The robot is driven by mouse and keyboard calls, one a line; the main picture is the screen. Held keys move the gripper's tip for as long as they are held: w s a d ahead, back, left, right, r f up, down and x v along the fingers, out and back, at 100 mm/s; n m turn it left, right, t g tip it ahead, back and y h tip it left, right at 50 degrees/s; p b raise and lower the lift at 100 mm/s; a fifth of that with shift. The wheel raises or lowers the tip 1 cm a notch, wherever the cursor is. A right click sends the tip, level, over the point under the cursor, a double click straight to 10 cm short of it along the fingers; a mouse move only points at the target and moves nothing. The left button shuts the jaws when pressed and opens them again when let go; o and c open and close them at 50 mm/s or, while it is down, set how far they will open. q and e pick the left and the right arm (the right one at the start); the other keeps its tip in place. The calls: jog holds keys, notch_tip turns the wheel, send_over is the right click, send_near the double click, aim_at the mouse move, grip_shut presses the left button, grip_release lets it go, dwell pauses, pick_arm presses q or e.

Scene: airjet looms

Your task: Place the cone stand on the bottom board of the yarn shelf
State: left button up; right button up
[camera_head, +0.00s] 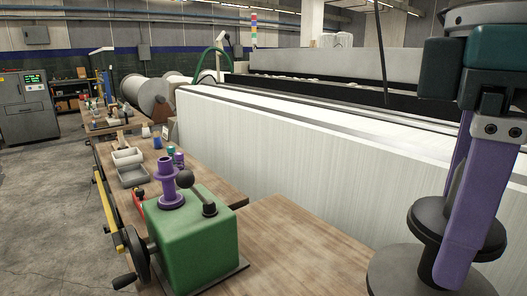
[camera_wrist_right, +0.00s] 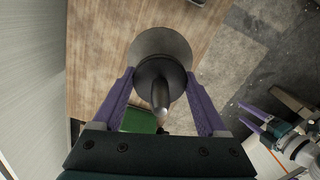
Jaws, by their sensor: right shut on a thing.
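The dark cone stand, with a wide round base (camera_head: 395,273), a smaller collar and a pointed post, is at the lower right of the head view. It also shows in the wrist view, where its base disc (camera_wrist_right: 160,45) lies beyond the post. My right gripper (camera_wrist_right: 160,78) has its purple fingers on either side of the stand and is shut on it, above the wooden table. My left gripper (camera_wrist_right: 258,120) appears small at the right of the wrist view; its jaw state is unclear.
A wooden table (camera_head: 305,243) carries a green block with a lever (camera_head: 195,240), a purple spool (camera_head: 168,185) and grey trays (camera_head: 132,176). The long white loom (camera_head: 300,150) runs behind it. A small shelf unit (camera_head: 68,101) stands far left. Grey floor at left is open.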

pick_arm(q)
notch_tip(320, 180, up, 40)
jog(key=p, duration=3.9)
pick_arm(e)
jog(key=s+d+r+m, duration=0.1)
jog(key=r+m, duration=0.2)
jog(key=r, duration=1)
jog(key=s+d+r+m, duration=0.1)
jog(key=r+m, duration=0.3)
jog(key=r, duration=1)
jog(key=s+d+r+m, duration=0.1)
jog(key=s+r+m, duration=0.2)
jog(key=r, duration=1.1)
jog(key=shift+s+r+m, duration=0.25)
jog(key=shift+m, duration=0.15)
pick_arm(q)
jog(key=shift+f, duration=0.15)
pick_arm(e)
jog(key=shift+f, duration=0.1)
